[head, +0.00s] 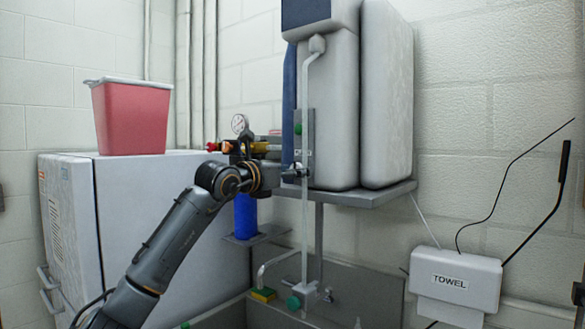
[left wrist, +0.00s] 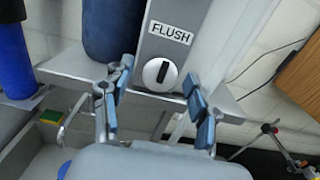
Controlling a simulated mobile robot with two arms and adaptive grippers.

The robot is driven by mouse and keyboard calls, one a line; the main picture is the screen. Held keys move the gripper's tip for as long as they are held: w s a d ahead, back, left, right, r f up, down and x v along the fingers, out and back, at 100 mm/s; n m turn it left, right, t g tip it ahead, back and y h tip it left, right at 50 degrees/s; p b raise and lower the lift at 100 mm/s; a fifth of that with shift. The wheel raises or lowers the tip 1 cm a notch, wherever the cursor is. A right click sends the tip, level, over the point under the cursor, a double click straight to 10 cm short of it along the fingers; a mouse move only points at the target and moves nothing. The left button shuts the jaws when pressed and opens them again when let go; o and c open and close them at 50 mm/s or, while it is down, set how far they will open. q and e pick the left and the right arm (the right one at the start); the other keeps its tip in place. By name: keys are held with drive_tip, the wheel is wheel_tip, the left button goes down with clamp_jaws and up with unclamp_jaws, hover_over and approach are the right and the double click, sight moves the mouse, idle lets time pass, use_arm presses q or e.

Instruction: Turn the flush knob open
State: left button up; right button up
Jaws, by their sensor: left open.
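The flush knob (left wrist: 161,74) is a round white dial with a dark bar across its face. The bar stands near upright, with a slight tilt, in the left wrist view. The knob sits on a grey panel (left wrist: 176,52) just below the FLUSH label (left wrist: 170,32). My left gripper (left wrist: 158,100) is open, one blue-padded finger on each side below the knob, with nothing between them. In the head view my left gripper (head: 290,172) is at the upright panel (head: 304,125), and the knob is hidden or too small to tell. My right gripper is not in view.
A grey shelf (head: 350,196) carries large white tanks (head: 386,95). Below are a sink (head: 345,290), a yellow-green sponge (head: 263,295) and a faucet. A pressure gauge (head: 239,123) and blue cylinder (head: 245,215) are near my arm. A towel dispenser (head: 455,280) hangs at right.

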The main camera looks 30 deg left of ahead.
use_arm(q)
drive_tip(key=c, duration=1.2)
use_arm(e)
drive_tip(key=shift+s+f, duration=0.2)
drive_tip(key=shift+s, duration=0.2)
use_arm(q)
drive_tip(key=n+b, duration=0.7)
drive_tip(key=n, duration=1)
drive_tip(key=shift+n, duration=0.3)
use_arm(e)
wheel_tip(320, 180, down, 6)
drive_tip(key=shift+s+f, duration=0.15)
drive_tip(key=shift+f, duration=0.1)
use_arm(q)
drive_tip(key=shift+r+n, duration=0.1)
drive_tip(key=shift+n, duration=0.2)
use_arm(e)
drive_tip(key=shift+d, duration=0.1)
